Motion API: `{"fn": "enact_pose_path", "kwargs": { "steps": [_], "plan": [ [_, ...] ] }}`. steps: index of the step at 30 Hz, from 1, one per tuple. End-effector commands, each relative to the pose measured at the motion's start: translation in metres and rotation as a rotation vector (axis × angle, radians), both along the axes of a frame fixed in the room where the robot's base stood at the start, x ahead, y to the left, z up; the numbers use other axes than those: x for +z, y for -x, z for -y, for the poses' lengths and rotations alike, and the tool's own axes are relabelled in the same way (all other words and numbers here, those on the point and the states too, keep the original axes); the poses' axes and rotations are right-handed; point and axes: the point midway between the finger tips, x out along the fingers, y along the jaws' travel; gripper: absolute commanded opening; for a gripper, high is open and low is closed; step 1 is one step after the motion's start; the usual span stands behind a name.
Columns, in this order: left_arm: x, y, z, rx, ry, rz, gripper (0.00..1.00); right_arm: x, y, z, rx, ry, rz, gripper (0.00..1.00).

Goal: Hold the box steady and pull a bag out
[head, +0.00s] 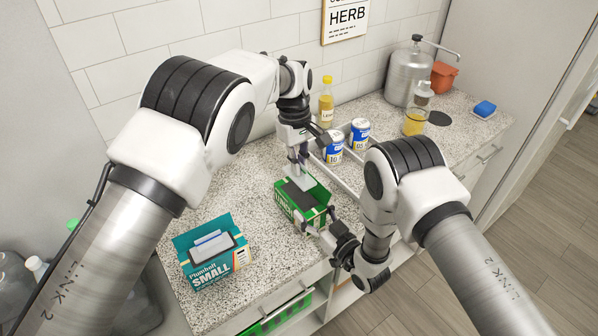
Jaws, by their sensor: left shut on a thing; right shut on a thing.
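A green open-topped box (287,206) stands on the speckled counter in the middle of the head view. My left gripper (298,163) is above it, pointing down and shut on a pale bag (301,180). The bag shows at the box's opening; whether its lower end is still inside is hard to tell. My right gripper (318,227) is low at the front right side of the green box, shut on its wall. A teal box (217,275) marked "Plumball SMALL", with pale and dark contents, stands front left, untouched.
Two blue and white cans (359,134) stand in a rack behind the box. A yellow bottle (326,104) is near the wall. A metal canister (408,75), an orange pot (443,76) and a glass (414,122) are at the back right. Counter (240,195) is clear left of the box.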

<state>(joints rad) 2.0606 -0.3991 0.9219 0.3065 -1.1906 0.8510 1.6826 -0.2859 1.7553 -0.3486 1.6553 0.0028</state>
Motion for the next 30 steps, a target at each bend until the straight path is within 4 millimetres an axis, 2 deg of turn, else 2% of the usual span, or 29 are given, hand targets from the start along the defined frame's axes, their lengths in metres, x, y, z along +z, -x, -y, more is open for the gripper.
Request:
{"fn": "enact_pose_path", "kwargs": {
  "steps": [1,4,5,6,7,16,20,23,30],
  "plan": [
    [-0.001,0.0,0.0,0.0,0.0,-0.001,0.0,-0.006,0.003,0.0,0.002,0.005,-0.016,0.01],
    [-0.001,0.0,0.0,0.0,0.001,-0.001,0.0,-0.006,0.003,0.0,0.002,0.005,-0.016,0.01],
    [-0.001,0.0,0.0,0.0,0.001,-0.001,0.0,-0.006,0.003,0.0,0.002,0.005,-0.015,0.74],
    [-0.001,0.0,0.0,0.0,0.001,-0.001,0.0,-0.006,0.003,0.0,0.002,0.005,-0.014,0.88],
    [-0.001,0.0,0.0,0.0,0.0,0.0,0.0,-0.005,0.003,0.0,0.002,0.004,-0.012,0.93],
    [-0.001,0.0,0.0,0.0,0.0,0.0,0.0,-0.002,0.001,0.0,0.001,0.001,-0.005,0.93],
    [-0.001,0.0,0.0,0.0,0.0,0.0,0.0,-0.002,0.008,0.006,-0.001,0.003,-0.005,0.93],
    [-0.001,0.0,0.0,0.0,0.0,0.0,0.0,-0.002,0.022,0.016,-0.001,0.001,-0.009,0.93],
    [-0.001,0.0,0.0,0.0,0.0,0.0,0.0,-0.004,0.072,0.054,-0.003,0.002,-0.011,0.93]
  ]
}}
